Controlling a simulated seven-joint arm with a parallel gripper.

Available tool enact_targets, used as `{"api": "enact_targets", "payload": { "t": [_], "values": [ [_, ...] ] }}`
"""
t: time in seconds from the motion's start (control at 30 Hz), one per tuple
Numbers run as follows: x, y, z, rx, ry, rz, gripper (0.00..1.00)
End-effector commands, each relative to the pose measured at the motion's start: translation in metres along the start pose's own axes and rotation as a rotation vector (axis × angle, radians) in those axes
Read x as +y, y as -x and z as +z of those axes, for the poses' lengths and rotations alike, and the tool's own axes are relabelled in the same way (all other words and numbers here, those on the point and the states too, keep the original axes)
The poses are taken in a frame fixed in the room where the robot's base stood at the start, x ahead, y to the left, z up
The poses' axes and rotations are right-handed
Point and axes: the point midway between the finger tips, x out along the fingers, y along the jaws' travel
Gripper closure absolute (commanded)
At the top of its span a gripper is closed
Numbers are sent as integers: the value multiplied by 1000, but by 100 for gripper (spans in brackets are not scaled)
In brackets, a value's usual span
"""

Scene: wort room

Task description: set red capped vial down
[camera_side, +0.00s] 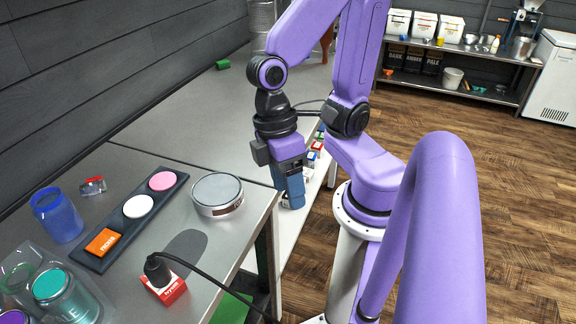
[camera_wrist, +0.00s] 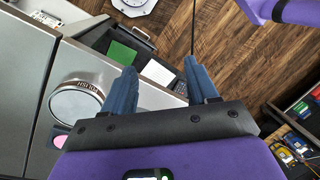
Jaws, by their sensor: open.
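My gripper (camera_side: 290,198) hangs over the front edge of the steel bench. In the wrist view its two blue fingers (camera_wrist: 160,85) are spread apart, with nothing held between them. I cannot clearly pick out a red capped vial. A small clear and red item (camera_side: 93,186) lies on the bench at the left, beside the dark tray, well away from my gripper. It is too small to tell whether it is the vial.
The dark tray (camera_side: 97,262) holds an orange block, a white disc and a pink disc. A round silver-topped tin (camera_side: 217,194) stands near the bench edge and shows in the wrist view (camera_wrist: 77,103). A blue jar (camera_side: 58,215), glass jars and a red-labelled box (camera_side: 164,288) stand nearby. The rear bench is mostly clear.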

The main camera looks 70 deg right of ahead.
Motion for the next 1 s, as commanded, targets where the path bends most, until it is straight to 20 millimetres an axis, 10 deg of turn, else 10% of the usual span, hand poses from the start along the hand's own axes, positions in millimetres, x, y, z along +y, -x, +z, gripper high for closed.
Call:
{"api": "enact_targets", "payload": {
  "t": [0.27, 1.0],
  "values": [
    [33, 10, 22, 68, 267, 199, 42],
    [35, 11, 22, 70, 282, 211, 42]
  ]
}}
